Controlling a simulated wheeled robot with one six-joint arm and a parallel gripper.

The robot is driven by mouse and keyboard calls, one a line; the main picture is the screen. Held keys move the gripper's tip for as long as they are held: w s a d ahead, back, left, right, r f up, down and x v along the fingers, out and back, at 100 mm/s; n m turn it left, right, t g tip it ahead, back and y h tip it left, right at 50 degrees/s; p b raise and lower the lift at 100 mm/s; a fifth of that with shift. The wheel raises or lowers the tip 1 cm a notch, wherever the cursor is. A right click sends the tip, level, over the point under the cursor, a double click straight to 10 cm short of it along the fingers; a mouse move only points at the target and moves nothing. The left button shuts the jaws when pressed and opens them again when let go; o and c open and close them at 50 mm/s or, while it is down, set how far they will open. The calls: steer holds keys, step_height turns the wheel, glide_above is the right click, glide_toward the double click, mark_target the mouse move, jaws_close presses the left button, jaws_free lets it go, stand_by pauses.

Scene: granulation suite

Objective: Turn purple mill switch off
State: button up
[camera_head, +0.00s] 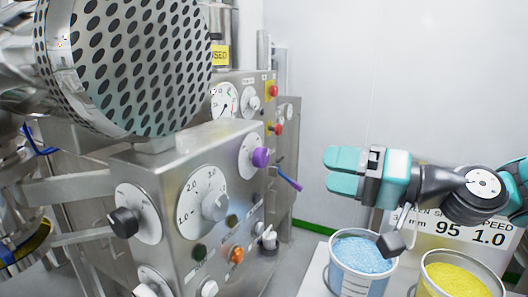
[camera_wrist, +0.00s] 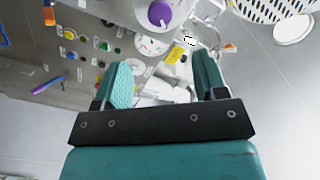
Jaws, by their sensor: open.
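The purple switch knob (camera_head: 260,157) sits on a round white dial plate (camera_head: 247,152) on the right-hand face of the steel mill cabinet. Its turn position is hard to read. It also shows in the wrist view (camera_wrist: 160,14) at the top centre, beyond my fingertips. My gripper (camera_head: 333,171) has teal fingers and points left toward the cabinet, to the right of the knob and apart from it. In the wrist view my gripper (camera_wrist: 163,72) is open with nothing held between its fingers.
A large perforated drum (camera_head: 125,65) overhangs the cabinet. A purple-blue lever (camera_head: 289,179) juts out below the knob. A black knob (camera_head: 124,222) and a large grey dial (camera_head: 203,202) are on the front. Buckets of blue (camera_head: 362,254) and yellow (camera_head: 458,282) granules stand below my arm.

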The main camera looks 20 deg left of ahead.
mark_target(265, 159)
steer(key=a+p, duration=0.1)
steer(key=a, duration=0.3)
steer(key=a+p, duration=0.2)
steer(key=a, duration=0.2)
steer(key=w+a+p, duration=0.1)
steer(key=a, duration=0.3)
steer(key=shift+r+p, duration=0.15)
steer(key=shift+p, duration=0.25)
steer(key=shift+a, duration=0.55)
steer(key=shift+f, duration=0.2)
steer(key=c, duration=0.9)
